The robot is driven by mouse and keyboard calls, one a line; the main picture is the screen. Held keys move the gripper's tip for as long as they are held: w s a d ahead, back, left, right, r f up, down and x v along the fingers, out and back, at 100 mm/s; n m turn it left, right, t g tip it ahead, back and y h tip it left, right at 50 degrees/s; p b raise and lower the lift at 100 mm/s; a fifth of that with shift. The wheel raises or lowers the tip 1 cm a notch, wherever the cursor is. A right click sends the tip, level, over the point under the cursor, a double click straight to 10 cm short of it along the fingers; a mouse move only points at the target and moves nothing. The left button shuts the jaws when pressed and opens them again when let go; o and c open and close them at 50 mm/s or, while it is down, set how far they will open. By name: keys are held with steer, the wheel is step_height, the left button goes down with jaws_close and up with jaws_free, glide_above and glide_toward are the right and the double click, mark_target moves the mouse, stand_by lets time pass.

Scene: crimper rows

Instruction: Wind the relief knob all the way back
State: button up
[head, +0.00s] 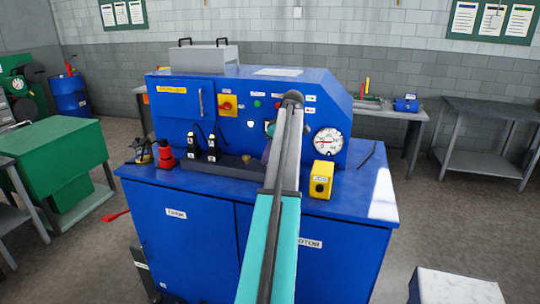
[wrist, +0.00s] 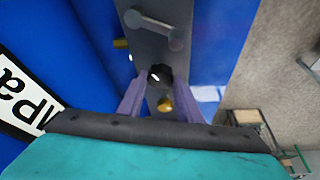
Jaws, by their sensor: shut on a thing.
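In the wrist view the two pale purple fingers of my gripper (wrist: 160,82) are closed around a small black round knob (wrist: 160,74), which appears to be the relief knob. The knob sits on a dark grey block (wrist: 150,50) on the blue machine. A brass fitting (wrist: 165,104) shows between the fingers, nearer the palm. In the head view my arm covers the knob and most of the gripper. There the dark block (head: 225,160) runs along the foot of the blue panel. A round white gauge (head: 328,141) is at the panel's right; its reading is too small to tell.
Two black-and-silver valves (head: 213,146) and a red bottle-shaped item (head: 166,153) stand left of my arm. A yellow box (head: 321,180) stands close on its right. The machine top (head: 368,190) is mostly clear at the right. A green cabinet (head: 60,160) stands to the left.

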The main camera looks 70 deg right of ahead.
steer(key=o, duration=1)
steer(key=shift+o, duration=0.2)
steer(key=shift+s+r, duration=0.1)
steer(key=shift+r, duration=0.05)
steer(key=b+v, duration=0.3)
steer(key=v, duration=1)
steer(key=shift+r+b, duration=0.3)
steer(key=shift+b, duration=0.1)
